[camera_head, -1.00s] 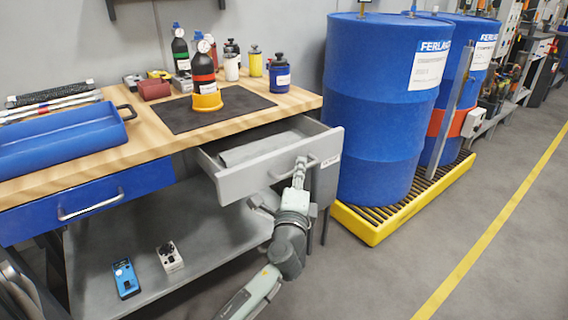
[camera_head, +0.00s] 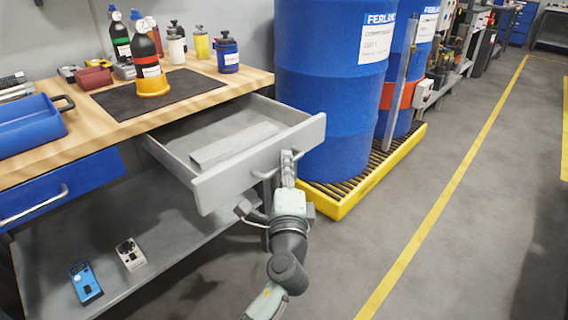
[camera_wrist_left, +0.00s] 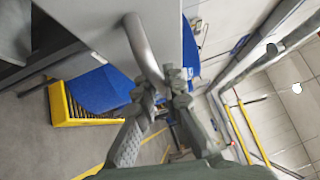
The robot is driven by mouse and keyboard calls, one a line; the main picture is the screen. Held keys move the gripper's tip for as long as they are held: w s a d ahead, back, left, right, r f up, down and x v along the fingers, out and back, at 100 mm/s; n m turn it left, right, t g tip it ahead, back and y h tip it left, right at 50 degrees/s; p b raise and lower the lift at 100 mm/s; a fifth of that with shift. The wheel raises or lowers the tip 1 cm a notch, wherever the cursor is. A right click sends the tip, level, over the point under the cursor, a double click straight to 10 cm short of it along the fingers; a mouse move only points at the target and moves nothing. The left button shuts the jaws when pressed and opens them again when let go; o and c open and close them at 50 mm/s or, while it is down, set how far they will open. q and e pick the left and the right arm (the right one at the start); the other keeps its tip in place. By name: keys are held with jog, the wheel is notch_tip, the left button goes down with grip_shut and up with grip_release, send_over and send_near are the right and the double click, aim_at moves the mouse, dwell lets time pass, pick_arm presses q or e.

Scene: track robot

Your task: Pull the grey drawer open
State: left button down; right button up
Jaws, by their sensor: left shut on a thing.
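The grey drawer (camera_head: 202,192) under the right end of the workbench is pulled well out in the head view. A long grey item lies inside it. My left gripper (camera_head: 288,158) is at the right part of the drawer's front, shut on the bar handle (camera_head: 266,174). In the left wrist view the handle (camera_wrist_left: 143,48) runs down from the grey drawer front (camera_wrist_left: 100,22) to between the fingers of my left gripper (camera_wrist_left: 160,88). The fingertips partly hide the handle. My right gripper is in neither view.
Blue drums (camera_head: 328,100) stand on a yellow spill pallet (camera_head: 345,203) close right of the drawer. The wooden bench top (camera_head: 205,98) holds bottles and a blue tray (camera_head: 30,130). A blue drawer (camera_head: 85,183) is at the left. The floor at right is clear.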

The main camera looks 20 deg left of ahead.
pick_arm(q)
jog(key=c, duration=1.9)
grip_release()
jog(key=v, duration=1.2)
jog(key=shift+f, duration=0.1)
